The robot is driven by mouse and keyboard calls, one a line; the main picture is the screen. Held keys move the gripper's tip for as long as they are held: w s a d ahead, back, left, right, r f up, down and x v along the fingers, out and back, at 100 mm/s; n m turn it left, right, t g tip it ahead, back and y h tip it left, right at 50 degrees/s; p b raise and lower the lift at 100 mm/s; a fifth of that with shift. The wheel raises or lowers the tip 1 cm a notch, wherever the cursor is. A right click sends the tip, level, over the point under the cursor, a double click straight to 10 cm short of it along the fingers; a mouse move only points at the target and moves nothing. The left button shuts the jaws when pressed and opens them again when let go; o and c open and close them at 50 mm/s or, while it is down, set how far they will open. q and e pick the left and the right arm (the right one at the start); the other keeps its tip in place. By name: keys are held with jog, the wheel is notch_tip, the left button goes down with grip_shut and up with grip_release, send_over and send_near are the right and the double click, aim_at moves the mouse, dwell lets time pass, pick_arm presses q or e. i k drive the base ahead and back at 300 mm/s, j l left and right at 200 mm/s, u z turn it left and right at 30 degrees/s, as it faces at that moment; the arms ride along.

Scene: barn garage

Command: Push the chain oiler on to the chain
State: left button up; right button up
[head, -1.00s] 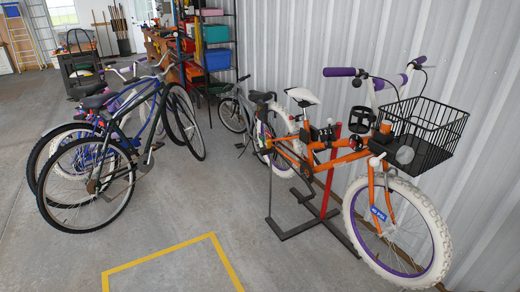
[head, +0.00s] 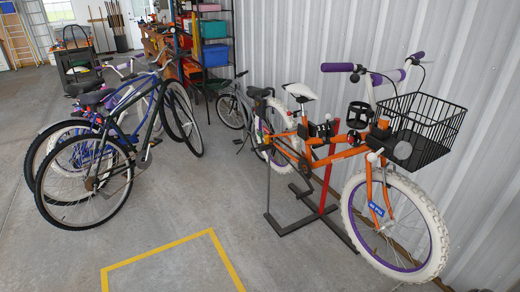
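An orange bicycle (head: 349,153) with white tires, purple grips and a white saddle (head: 300,91) stands at the right, by the metal wall. It is on a dark floor stand (head: 283,229) with a red upright post (head: 328,172). The crank area (head: 305,165) is low in the frame, behind the post. The chain is too small to make out there. I cannot pick out a chain oiler for certain. Small black items (head: 320,130) sit on the frame tube, but I cannot tell what they are. Neither of my grippers is in view.
Several bicycles (head: 88,182) stand close together at the left. A small bicycle (head: 232,105) stands behind the orange one. A shelf with colored bins (head: 215,55) stands at the back. A yellow line (head: 165,248) marks the floor at the front. The floor between the bicycles is clear.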

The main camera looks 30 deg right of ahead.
aim_at(265, 145)
jog(key=i+z, duration=0.25)
jog(key=z, duration=0.15)
jog(key=i+j+z, duration=0.25)
jog(key=z, duration=0.2)
jog(key=i+j+z, duration=0.15)
jog(key=i+j, duration=0.3)
jog(key=i+j+z, duration=0.15)
jog(key=i+j, duration=0.3)
jog(key=i+j+z, duration=0.15)
jog(key=i+j, duration=0.2)
jog(key=j, duration=0.3)
